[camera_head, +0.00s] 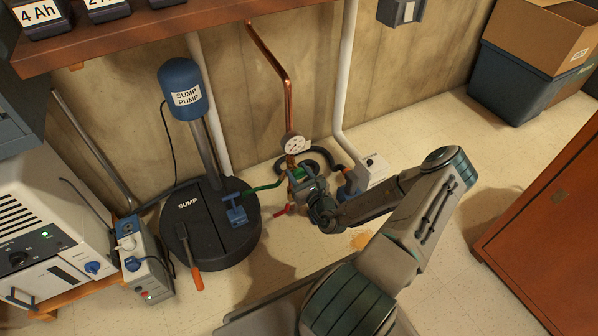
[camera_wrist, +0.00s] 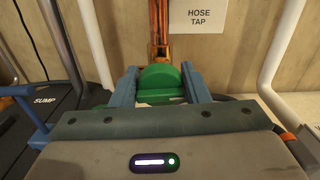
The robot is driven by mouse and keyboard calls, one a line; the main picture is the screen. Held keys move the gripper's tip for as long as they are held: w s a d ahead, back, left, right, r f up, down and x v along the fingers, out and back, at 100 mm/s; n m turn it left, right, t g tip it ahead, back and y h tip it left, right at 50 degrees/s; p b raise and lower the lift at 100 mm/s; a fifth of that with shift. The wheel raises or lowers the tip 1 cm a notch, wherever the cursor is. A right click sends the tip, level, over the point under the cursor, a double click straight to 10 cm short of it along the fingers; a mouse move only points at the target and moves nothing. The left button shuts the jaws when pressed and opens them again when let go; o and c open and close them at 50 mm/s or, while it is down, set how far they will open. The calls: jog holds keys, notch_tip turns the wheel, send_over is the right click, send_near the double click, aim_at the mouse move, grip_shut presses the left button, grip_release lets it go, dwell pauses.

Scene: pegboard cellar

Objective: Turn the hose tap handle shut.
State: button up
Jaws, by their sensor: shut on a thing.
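The hose tap's green handle (camera_wrist: 160,82) is in the middle of the wrist view, below the copper pipe (camera_wrist: 158,25) and left of a sign reading HOSE TAP (camera_wrist: 205,15). My gripper (camera_wrist: 160,88) is shut on the green handle, one blue finger on each side. In the head view my gripper (camera_head: 302,180) is at the foot of the copper pipe, below a round gauge (camera_head: 294,144). Only a little green (camera_head: 299,173) shows there; my gripper hides most of the tap.
A black sump lid (camera_head: 205,235) with a blue sump pump (camera_head: 181,88) stands to the left. A green lever (camera_head: 264,187) and a red lever (camera_head: 281,211) are close to my gripper. A white pipe (camera_head: 345,80) rises at right. A wooden cabinet (camera_head: 545,220) stands far right.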

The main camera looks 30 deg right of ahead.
jog(key=n+p, duration=0.1)
jog(key=p, duration=0.1)
jog(key=n+p, duration=0.1)
jog(key=p, duration=0.2)
jog(key=shift+a+r+n, duration=0.15)
jog(key=shift+r+n, duration=0.2)
jog(key=shift+n, duration=0.05)
jog(key=n+p, duration=0.4)
jog(key=p, duration=0.1)
jog(key=shift+f+n, duration=0.2)
jog(key=shift+n, duration=0.1)
jog(key=n+p, duration=0.3)
jog(key=n, duration=0.2)
jog(key=shift+a+f+p, duration=0.1)
jog(key=shift+f+p, duration=0.1)
jog(key=shift+p, duration=0.2)
jog(key=shift+f+n+p, duration=0.2)
jog(key=shift+n+p, duration=0.85)
jog(key=shift+n, duration=1.35)
jog(key=o, duration=0.9)
jog(key=shift+o, duration=0.2)
jog(key=s+p, duration=0.2)
jog(key=s, duration=1.2)
jog(key=shift+d, duration=0.3)
